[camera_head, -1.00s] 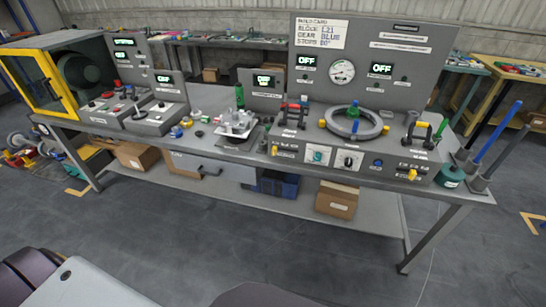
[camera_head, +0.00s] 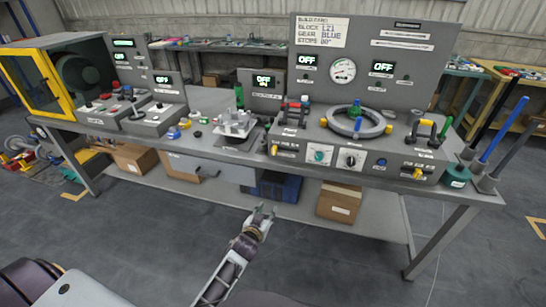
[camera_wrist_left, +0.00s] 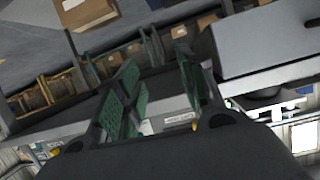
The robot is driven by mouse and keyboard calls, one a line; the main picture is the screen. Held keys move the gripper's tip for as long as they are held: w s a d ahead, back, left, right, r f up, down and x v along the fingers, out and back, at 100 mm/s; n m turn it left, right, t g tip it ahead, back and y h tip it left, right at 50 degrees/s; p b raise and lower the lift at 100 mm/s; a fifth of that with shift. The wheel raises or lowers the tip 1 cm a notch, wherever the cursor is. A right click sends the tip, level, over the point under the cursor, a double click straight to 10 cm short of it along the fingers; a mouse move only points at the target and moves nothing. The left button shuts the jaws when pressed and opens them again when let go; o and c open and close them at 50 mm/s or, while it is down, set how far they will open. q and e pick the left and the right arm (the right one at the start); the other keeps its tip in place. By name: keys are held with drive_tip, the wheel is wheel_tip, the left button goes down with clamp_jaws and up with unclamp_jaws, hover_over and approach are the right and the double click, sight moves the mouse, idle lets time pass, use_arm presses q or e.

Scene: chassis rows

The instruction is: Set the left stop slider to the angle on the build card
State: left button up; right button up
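The build card (camera_head: 320,32) is on the upright panel at the back. It reads block L21 and gear blue; the stops angle is too small to read surely. A grey ring (camera_head: 357,133) lies on the bench below, with a yellow piece (camera_head: 323,122) at its left and another (camera_head: 388,129) at its right. I cannot tell for sure which part is the left stop slider. My left gripper (camera_head: 263,210) is in front of the bench, below the top, well apart from the ring. Its fingers (camera_wrist_left: 157,62) are apart and empty. My right gripper is out of view.
Front controls (camera_head: 335,157) line the bench edge. Cardboard box (camera_head: 338,202) and blue bin (camera_head: 278,187) sit on the lower shelf. The floor in front is clear.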

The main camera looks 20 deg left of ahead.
use_arm(q)
wheel_tip(320, 180, up, 18)
drive_tip(key=w+a+n+t+y+b, duration=0.1)
drive_tip(key=w+t, duration=0.1)
drive_tip(key=t, duration=0.2)
drive_tip(key=shift+a+f+b, duration=0.15)
drive_tip(key=shift+a+b, duration=0.2)
drive_tip(key=shift+a, duration=0.05)
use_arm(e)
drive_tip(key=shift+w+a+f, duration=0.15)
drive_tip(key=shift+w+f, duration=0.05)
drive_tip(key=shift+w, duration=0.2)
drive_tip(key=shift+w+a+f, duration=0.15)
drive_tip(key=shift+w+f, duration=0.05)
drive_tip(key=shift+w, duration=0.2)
use_arm(q)
drive_tip(key=shift+w, duration=0.2)
approach(274, 152)
drive_tip(key=shift+w, duration=1.95)
drive_tip(key=shift+w+a, duration=0.2)
drive_tip(key=shift+w, duration=0.25)
drive_tip(key=shift+w+a, duration=0.2)
drive_tip(key=shift+w, duration=0.3)
drive_tip(key=shift+w+a+b, duration=0.1)
drive_tip(key=shift+w+b, duration=0.25)
drive_tip(key=shift+w, duration=1.25)
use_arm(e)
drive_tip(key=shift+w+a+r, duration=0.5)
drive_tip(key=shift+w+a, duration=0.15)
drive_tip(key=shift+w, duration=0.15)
